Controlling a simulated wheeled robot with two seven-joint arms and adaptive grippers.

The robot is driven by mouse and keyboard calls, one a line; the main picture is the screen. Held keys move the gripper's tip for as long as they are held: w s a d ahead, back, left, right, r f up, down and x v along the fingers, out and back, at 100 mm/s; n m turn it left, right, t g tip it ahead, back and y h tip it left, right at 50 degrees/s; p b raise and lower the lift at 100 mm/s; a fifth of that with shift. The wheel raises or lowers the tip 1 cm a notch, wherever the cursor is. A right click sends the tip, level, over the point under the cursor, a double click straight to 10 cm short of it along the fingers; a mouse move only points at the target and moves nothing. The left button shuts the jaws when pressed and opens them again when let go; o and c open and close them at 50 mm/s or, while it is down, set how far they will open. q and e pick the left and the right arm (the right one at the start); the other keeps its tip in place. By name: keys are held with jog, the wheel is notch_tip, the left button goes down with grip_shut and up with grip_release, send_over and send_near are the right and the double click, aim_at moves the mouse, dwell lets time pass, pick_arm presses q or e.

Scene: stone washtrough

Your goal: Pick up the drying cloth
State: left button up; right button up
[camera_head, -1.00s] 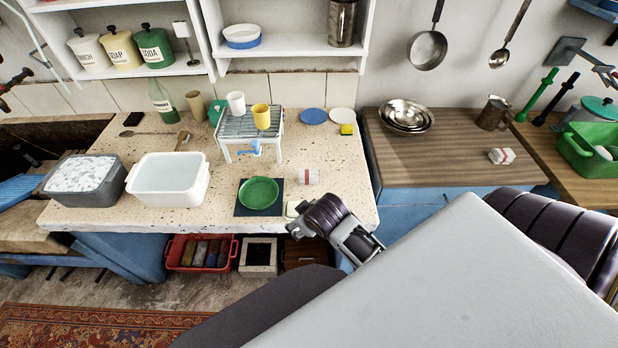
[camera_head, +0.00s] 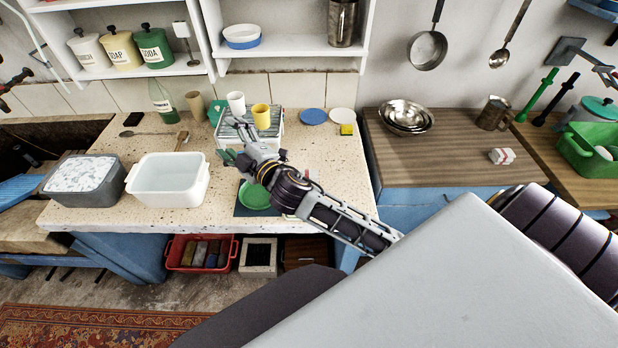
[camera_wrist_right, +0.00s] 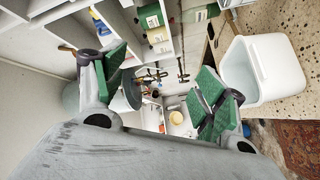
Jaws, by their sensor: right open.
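A small white roll with red marks (camera_head: 502,156), perhaps a folded cloth, lies on the wooden counter at the right. A similar white item beside the green plate (camera_head: 256,196) is now almost wholly hidden behind my right arm. I cannot tell which, if either, is the drying cloth. My right gripper (camera_head: 229,139) is open and empty, at the front left of the drying rack (camera_head: 276,140) and apart from both white items. In the right wrist view its green-padded fingers (camera_wrist_right: 168,82) are spread wide with nothing between them. My left gripper is not in view.
A white basin (camera_head: 168,198) and a grey tub (camera_head: 85,182) stand left of my right gripper; the basin also shows in the right wrist view (camera_wrist_right: 283,72). Yellow (camera_head: 261,116) and white cups are at the rack. Steel bowls (camera_head: 406,116) sit on the wooden counter.

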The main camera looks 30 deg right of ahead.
jog(key=s+a+r+n+g+y, duration=0.2)
jog(key=a+r+n+g+y, duration=0.35)
jog(key=a+n+y, duration=0.85)
jog(key=s+f+n+g, duration=0.25)
jog(key=n+g, duration=0.25)
jog(key=n, duration=0.5)
jog(key=d+f+n+g+h, duration=0.7)
jog(key=d+f+n+h, duration=0.25)
jog(key=d+f, duration=0.5)
jog(key=w+d+h, duration=0.1)
jog(key=d+h, duration=0.7)
jog(key=d, duration=1.3)
jog(key=shift+w+d+r, duration=0.15)
jog(key=shift+d+r, duration=0.05)
jog(key=shift+r, duration=0.05)
jog(key=shift+f+g, duration=0.1)
jog(key=shift+g, duration=0.15)
